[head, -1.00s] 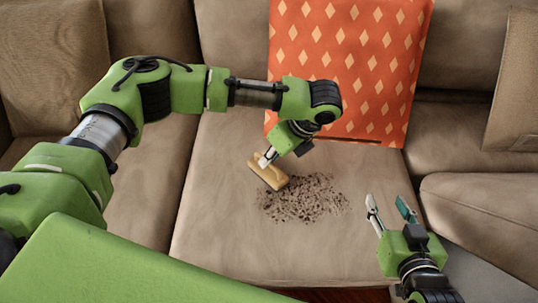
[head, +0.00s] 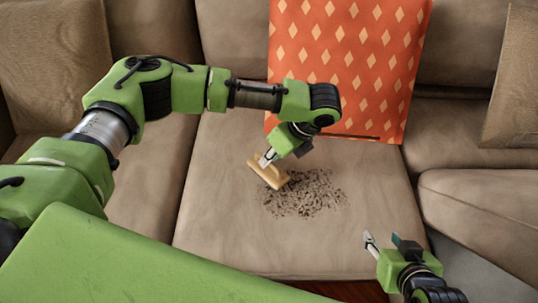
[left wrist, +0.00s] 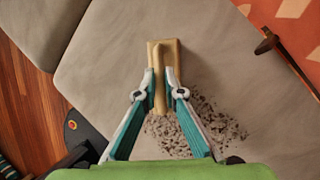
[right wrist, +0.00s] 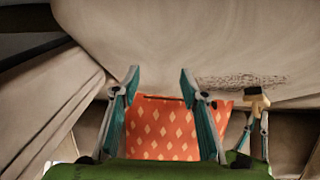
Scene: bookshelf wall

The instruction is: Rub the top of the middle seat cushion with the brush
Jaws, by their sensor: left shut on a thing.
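The middle seat cushion (head: 225,235) is beige, with a patch of dark crumbs (head: 312,197) near its middle. My left gripper (head: 268,160) is shut on the handle of a tan wooden brush (head: 272,177), at the left edge of the crumbs. In the left wrist view the brush (left wrist: 161,55) is between the fingers (left wrist: 160,88), with crumbs (left wrist: 210,125) beside it. Whether its bristles touch the cushion is hard to tell. My right gripper (head: 385,243) is open and empty near the cushion's front right; its fingers (right wrist: 160,85) are spread in the right wrist view.
An orange cushion with pale diamonds (head: 345,65) leans on the backrest behind the seat. Beige side cushions (head: 480,205) and brown pillows (head: 50,70) are on both sides. Wooden floor (left wrist: 28,105) shows in the left wrist view.

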